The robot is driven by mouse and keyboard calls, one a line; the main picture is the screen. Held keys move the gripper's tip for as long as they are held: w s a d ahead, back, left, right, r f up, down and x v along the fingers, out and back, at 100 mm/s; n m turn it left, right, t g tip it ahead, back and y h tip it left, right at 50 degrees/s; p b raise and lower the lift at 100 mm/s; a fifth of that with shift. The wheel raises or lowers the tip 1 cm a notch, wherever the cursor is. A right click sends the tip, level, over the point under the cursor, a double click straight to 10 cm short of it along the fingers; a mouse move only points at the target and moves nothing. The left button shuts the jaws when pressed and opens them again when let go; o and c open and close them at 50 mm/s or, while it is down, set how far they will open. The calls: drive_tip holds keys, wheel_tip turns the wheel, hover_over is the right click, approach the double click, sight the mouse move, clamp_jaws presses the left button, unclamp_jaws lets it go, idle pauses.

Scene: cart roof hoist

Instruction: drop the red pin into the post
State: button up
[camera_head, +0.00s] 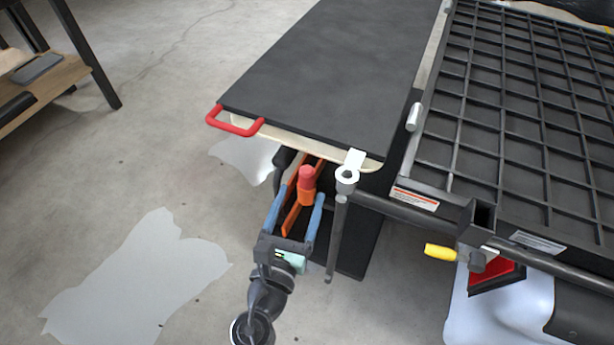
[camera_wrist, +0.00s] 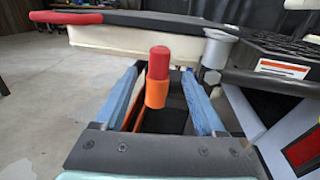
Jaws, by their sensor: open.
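The red pin (camera_head: 306,178) stands upright, its red top above an orange lower part that may be its holder; it also shows in the wrist view (camera_wrist: 159,62). My gripper (camera_head: 301,192), with blue fingers, is open around it, a finger on each side. In the wrist view (camera_wrist: 162,72) gaps show between the pin and both fingers. The pin's lower end is hidden. A grey post (camera_head: 338,225) with a round, holed top stands just right of my gripper; its top shows in the wrist view (camera_wrist: 217,48).
A dark flat board (camera_head: 330,60) with a red handle (camera_head: 235,125) lies behind the pin. A black grid frame (camera_head: 520,110) fills the right, with a yellow-handled crank (camera_head: 440,252) below. Orange bars (camera_head: 290,217) run beside the pin.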

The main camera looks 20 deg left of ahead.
sight(305, 185)
drive_tip(key=shift+w+a+b, duration=0.2)
drive_tip(key=shift+w, duration=1.2)
drive_tip(key=shift+w+a+b, duration=0.15)
drive_tip(key=shift+w+a, duration=0.05)
drive_tip(key=shift+w, duration=1.2)
clamp_jaws()
